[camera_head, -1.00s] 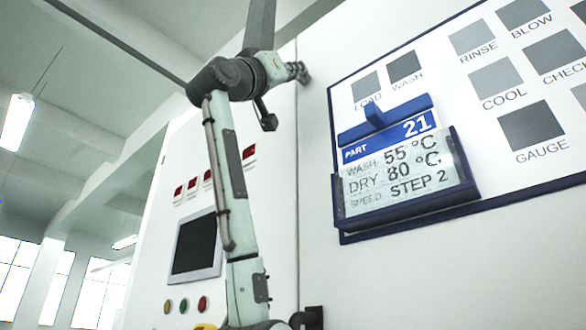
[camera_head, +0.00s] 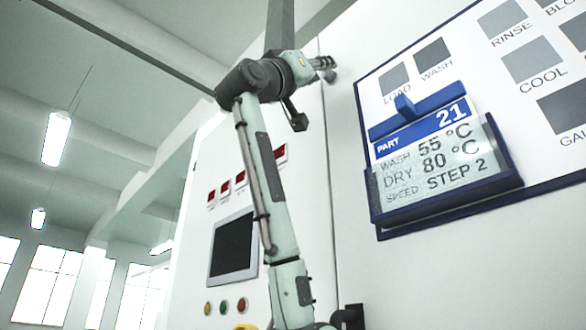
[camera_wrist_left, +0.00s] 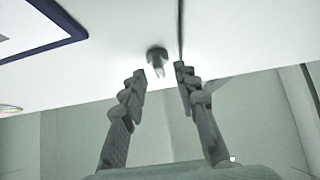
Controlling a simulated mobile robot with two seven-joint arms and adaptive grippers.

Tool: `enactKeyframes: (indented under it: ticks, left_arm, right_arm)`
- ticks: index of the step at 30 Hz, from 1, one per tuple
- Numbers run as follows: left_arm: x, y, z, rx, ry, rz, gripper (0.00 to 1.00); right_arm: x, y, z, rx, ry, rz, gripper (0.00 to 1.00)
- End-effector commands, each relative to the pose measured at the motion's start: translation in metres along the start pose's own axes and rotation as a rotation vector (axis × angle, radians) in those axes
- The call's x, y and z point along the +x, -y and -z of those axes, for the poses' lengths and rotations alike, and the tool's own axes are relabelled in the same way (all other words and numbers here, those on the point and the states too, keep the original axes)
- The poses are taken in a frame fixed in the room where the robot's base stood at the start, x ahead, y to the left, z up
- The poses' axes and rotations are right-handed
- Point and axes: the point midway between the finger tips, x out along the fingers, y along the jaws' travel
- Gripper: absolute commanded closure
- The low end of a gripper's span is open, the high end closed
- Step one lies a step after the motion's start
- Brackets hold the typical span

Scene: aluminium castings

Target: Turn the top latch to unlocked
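The top latch is a dark grey knob on the white cabinet front beside the vertical door seam. In the left wrist view the latch (camera_wrist_left: 157,57) is just beyond my fingertips, in line with the gap but nearer the left finger. In the head view the latch (camera_head: 330,76) is mostly hidden behind my left gripper (camera_head: 324,63). In the left wrist view my left gripper (camera_wrist_left: 161,76) has its fingers apart with nothing between them. I cannot tell whether a finger touches the latch. My right gripper is not in view.
A lower dark latch (camera_head: 350,317) is near the bottom of the seam. A blue card holder (camera_head: 450,205) and a board (camera_head: 372,110) with grey squares are to the right. A screen (camera_head: 233,246), red displays and buttons are left of my arm.

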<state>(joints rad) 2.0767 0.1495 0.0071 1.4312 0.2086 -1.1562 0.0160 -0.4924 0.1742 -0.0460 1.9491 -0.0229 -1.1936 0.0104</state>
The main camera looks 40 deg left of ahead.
Motion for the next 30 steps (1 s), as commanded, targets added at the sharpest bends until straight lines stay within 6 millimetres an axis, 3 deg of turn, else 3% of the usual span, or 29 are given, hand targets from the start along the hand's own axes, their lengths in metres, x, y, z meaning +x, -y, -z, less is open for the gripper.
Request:
enactKeyframes:
  ticks: [6, 18, 24, 30]
  left_arm:
    - [-0.043, 0.001, -0.002, 0.001, 0.000, 0.002, 0.70]
    - [-0.108, -0.001, 0.065, 0.000, 0.000, 0.001, 0.70]
    - [-0.124, -0.002, 0.080, 0.000, 0.002, 0.000, 0.70]
    - [-0.127, -0.002, 0.083, 0.000, 0.003, 0.000, 0.70]
  right_arm:
    - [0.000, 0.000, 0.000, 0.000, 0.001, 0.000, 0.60]
    - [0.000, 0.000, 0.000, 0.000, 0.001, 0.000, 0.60]
    - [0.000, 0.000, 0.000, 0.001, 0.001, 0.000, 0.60]
    - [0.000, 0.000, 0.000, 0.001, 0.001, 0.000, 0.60]
